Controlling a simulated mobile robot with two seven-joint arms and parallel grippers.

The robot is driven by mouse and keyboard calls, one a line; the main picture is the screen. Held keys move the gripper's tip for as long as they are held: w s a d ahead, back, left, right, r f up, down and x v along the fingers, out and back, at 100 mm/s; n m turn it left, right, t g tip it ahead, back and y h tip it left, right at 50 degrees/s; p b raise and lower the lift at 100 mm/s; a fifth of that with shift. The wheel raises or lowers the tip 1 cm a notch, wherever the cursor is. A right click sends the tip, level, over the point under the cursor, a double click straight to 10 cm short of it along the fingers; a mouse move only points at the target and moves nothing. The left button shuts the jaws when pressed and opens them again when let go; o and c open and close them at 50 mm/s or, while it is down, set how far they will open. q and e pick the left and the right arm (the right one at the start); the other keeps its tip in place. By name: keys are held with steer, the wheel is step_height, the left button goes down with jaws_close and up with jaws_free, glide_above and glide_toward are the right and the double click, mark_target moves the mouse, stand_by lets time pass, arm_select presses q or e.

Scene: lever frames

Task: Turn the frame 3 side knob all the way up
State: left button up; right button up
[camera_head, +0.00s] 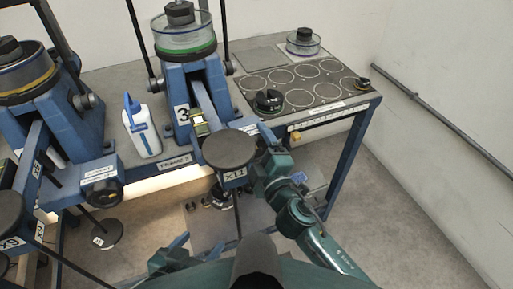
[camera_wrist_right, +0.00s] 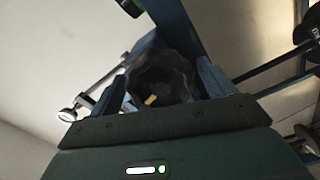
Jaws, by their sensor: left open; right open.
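Frame 3 (camera_head: 183,85) is the blue stand labelled 3 in the head view. Its side knob is not clearly visible there, behind the round dark lever end (camera_head: 228,148) and my right gripper (camera_head: 267,148). In the right wrist view, a dark ridged knob (camera_wrist_right: 165,75) with a yellow mark sits between the two blue fingers of my right gripper (camera_wrist_right: 161,84). These fingers are open, one on each side of it; contact cannot be told. My left gripper (camera_head: 198,246) is open and empty, low in front of the bench.
A white bottle (camera_head: 142,128) stands left of frame 3. Another blue frame (camera_head: 60,115) with a black knob (camera_head: 102,193) is further left. The bench's right part carries a dark plate with circles (camera_head: 300,85) and black weights (camera_head: 269,101). Lever arms stick out over the front.

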steer(key=shift+s, duration=0.1)
steer(key=shift+v, duration=2.95)
